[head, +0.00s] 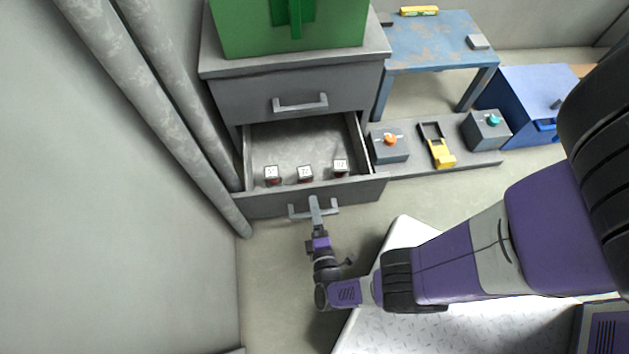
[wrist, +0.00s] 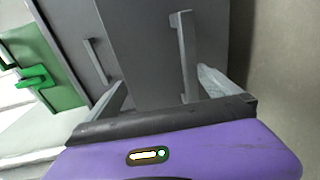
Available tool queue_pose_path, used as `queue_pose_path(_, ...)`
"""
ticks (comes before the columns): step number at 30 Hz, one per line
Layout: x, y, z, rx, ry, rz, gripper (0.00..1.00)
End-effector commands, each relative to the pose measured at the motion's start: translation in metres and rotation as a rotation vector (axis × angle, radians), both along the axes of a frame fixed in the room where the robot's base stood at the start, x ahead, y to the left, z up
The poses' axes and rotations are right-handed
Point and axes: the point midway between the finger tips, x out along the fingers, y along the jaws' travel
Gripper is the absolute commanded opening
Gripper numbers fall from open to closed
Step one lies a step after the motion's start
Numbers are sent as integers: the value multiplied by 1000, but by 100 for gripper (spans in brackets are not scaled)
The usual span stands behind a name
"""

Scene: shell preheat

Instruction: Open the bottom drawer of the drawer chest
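The grey drawer chest (head: 225,97) stands at the back left in the head view. Its bottom drawer (head: 255,205) is pulled well out, and its inside shows. Three small white-topped items lie in it near the front. The drawer's grey bar handle (head: 331,208) is on its front face; it also shows in the wrist view (wrist: 186,50). My gripper (head: 314,199) is at this handle. In the wrist view my gripper (wrist: 163,78) has its fingers wide apart, with the handle between them, closer to the right finger. Contact with the handle cannot be told.
The upper drawer (head: 240,97) is shut. A green box (head: 240,30) stands on the chest. Pipes (head: 175,110) run along the left wall. To the right are a blue table (head: 430,45), a low shelf with devices (head: 475,160) and a blue box (head: 530,90). Floor is clear left of my gripper.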

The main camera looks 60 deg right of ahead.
Motion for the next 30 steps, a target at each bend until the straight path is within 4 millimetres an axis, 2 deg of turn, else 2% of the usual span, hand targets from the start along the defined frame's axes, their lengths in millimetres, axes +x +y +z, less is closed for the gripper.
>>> queue_pose_path(1,6,0,55,-92,-94,-32,68)
queue_pose_path(3,7,1,66,-92,-97,-32,68)
queue_pose_path(16,9,3,129,-88,-99,-24,68)
queue_pose_path(17,9,3,133,-89,-100,-25,47)
queue_pose_path(18,8,3,137,-88,-98,-26,38)
queue_pose_path(24,5,0,149,-88,-89,-29,38)
queue_pose_path(30,4,-1,152,-87,-86,-31,38)
